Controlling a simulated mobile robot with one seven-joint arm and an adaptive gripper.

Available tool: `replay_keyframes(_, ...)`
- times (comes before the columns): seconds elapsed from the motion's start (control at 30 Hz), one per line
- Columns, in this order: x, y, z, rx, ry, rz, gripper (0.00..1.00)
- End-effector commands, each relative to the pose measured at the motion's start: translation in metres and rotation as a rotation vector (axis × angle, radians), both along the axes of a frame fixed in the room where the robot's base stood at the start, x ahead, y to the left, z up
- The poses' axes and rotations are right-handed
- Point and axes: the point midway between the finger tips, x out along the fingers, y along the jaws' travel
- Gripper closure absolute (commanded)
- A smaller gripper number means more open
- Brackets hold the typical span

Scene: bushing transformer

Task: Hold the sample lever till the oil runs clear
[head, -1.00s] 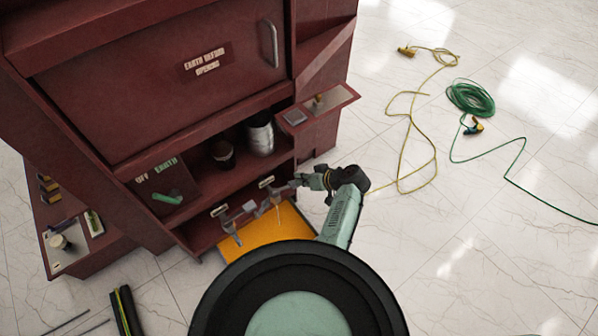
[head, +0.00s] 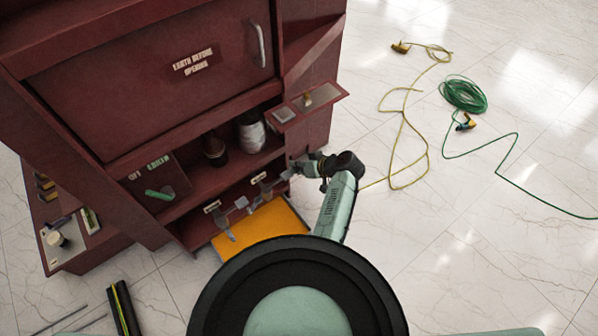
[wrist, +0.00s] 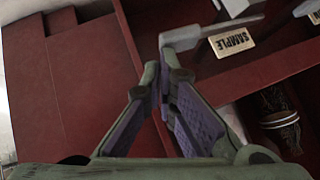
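The sample lever (wrist: 212,32) is a pale grey handle beside the "SAMPLE" label (wrist: 232,41) in the wrist view. My gripper (wrist: 161,66) is closed in on the lever's bent end, with the end between its fingertips; the fingers partly hide it. In the head view my gripper (head: 298,168) reaches in low at the cabinet's front right. A second grey lever (head: 241,203) sits to its left. An orange tray (head: 277,217) lies below the levers. I cannot make out an oil stream or its colour.
A dark jar (head: 214,150) and a pale, shiny jar (head: 250,132) stand on the shelf above. A small side shelf (head: 320,102) juts out above my gripper. Yellow (head: 404,120) and green (head: 464,95) cables lie on open floor to the right.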

Motion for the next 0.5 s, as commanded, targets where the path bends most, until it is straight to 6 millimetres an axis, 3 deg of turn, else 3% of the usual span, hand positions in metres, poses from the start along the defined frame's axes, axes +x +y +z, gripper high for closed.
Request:
replay_keyframes(0.3, -0.027, -0.047, 0.046, 0.0, -0.002, -0.004, 1.0)
replay_keyframes(0.5, -0.036, -0.063, 0.062, 0.001, -0.002, -0.003, 1.0)
